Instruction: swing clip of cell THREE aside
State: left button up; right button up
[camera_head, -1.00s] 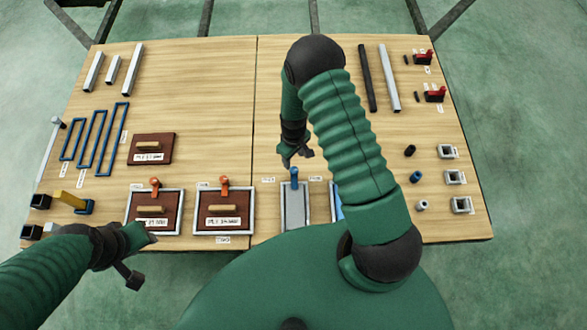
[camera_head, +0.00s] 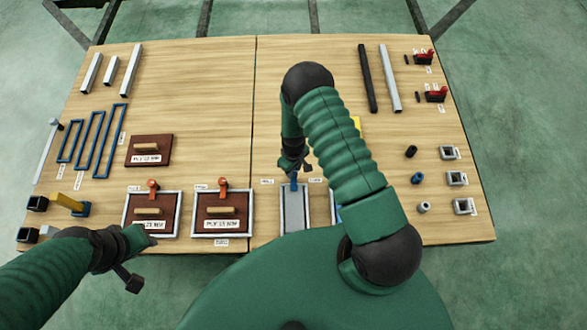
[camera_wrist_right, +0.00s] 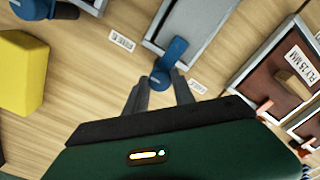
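A grey-framed cell (camera_head: 293,212) stands at the front edge of the table, with a blue clip (camera_head: 293,183) at its far end. The clip also shows in the right wrist view (camera_wrist_right: 172,52), lying across the frame's edge. My right gripper (camera_head: 292,167) is over the clip's outer end. In the right wrist view its two fingers (camera_wrist_right: 158,88) are apart, with the clip's round end between their tips. Contact cannot be told. The cell labels are too small to read. My left gripper (camera_head: 143,258) hangs at the front left edge, its fingers unclear.
Two cells with brown panels and orange clips (camera_head: 152,184) (camera_head: 223,184) stand to the left. A further cell at right is mostly hidden by my right arm. A yellow block (camera_wrist_right: 20,72) lies beyond the clip. The table's back middle is clear.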

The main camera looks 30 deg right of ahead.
grip_shut()
jog(key=shift+m, duration=0.3)
jog(key=m, duration=0.3)
jog(key=shift+m, duration=0.4)
jog(key=m, duration=0.4)
jog(key=shift+w, duration=0.1)
jog(key=m, duration=0.9)
jog(key=shift+m, duration=0.3)
